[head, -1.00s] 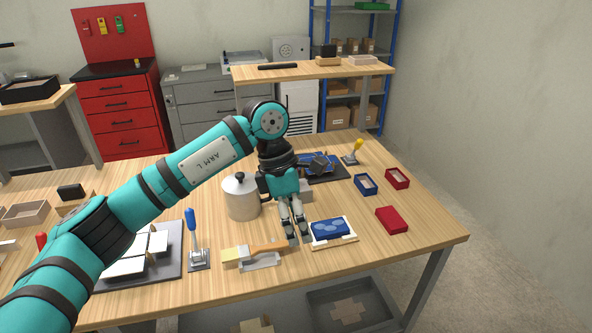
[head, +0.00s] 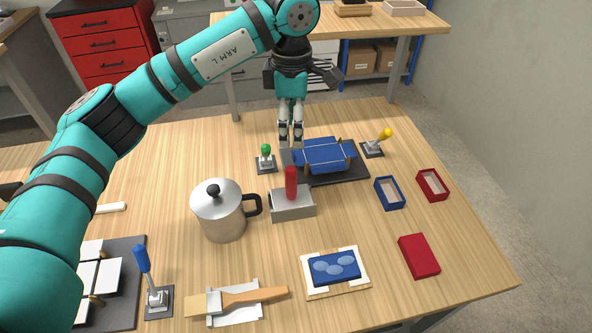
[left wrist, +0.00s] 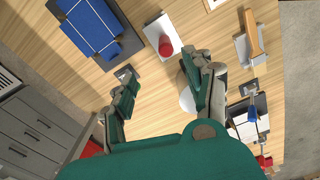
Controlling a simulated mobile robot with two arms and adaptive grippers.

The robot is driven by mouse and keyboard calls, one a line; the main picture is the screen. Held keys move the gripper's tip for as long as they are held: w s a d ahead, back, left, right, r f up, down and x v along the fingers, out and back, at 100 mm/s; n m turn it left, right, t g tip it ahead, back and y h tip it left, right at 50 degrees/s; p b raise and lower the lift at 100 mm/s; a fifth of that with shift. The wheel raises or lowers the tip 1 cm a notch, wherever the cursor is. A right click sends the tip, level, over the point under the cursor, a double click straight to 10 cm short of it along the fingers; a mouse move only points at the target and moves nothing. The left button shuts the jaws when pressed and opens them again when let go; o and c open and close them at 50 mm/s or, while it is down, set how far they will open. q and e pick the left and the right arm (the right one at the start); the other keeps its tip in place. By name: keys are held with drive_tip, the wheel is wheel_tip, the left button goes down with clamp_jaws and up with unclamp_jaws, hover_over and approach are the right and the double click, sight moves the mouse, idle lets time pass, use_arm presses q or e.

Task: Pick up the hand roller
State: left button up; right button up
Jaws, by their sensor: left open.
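No thing in view can be told for certain as the hand roller. Several small upright tools on grey bases have coloured handles: a green-handled one (head: 265,152), a yellow-handled one (head: 382,138) and a blue-handled one (head: 144,262). A thicker red handle (head: 291,183) stands on a grey block (head: 292,208); it also shows from above in the left wrist view (left wrist: 165,46). My left gripper (head: 290,137) points down, open and empty, above the far part of the table, just right of the green-handled tool. Its spread fingers show in the left wrist view (left wrist: 160,70). My right gripper is out of view.
A lidded metal pot (head: 222,215) stands left of the grey block. A blue box form (head: 325,155) lies on a dark board right of my left gripper. A brush (head: 250,296) and a patterned blue panel (head: 334,268) lie at the front. Small boxes stand right.

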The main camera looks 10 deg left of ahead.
use_arm(q)
drive_tip(key=p, duration=0.2)
hover_over(293, 167)
drive_tip(key=f, duration=0.4)
drive_tip(key=shift+s+f, duration=0.2)
drive_tip(key=shift+s, duration=0.05)
drive_tip(key=f, duration=0.2)
drive_tip(key=f+p, duration=0.1)
drive_tip(key=f, duration=0.1)
drive_tip(key=f+p, duration=0.1)
drive_tip(key=f, duration=0.1)
drive_tip(key=shift+w+f, duration=0.15)
drive_tip(key=shift+w, duration=0.1)
drive_tip(key=shift+f, duration=0.55)
drive_tip(key=shift+s+a+f+p, duration=0.15)
drive_tip(key=shift+f+p, duration=0.15)
drive_tip(key=shift+p, duration=0.15)
wheel_tip(293, 167, down, 4)
drive_tip(key=shift+s+a+r+p, duration=0.1)
drive_tip(key=shift+s+r+p, duration=0.1)
drive_tip(key=shift+p, duration=0.85)
drive_tip(key=shift+w+f, duration=0.1)
drive_tip(key=shift+f, duration=0.4)
clamp_jaws()
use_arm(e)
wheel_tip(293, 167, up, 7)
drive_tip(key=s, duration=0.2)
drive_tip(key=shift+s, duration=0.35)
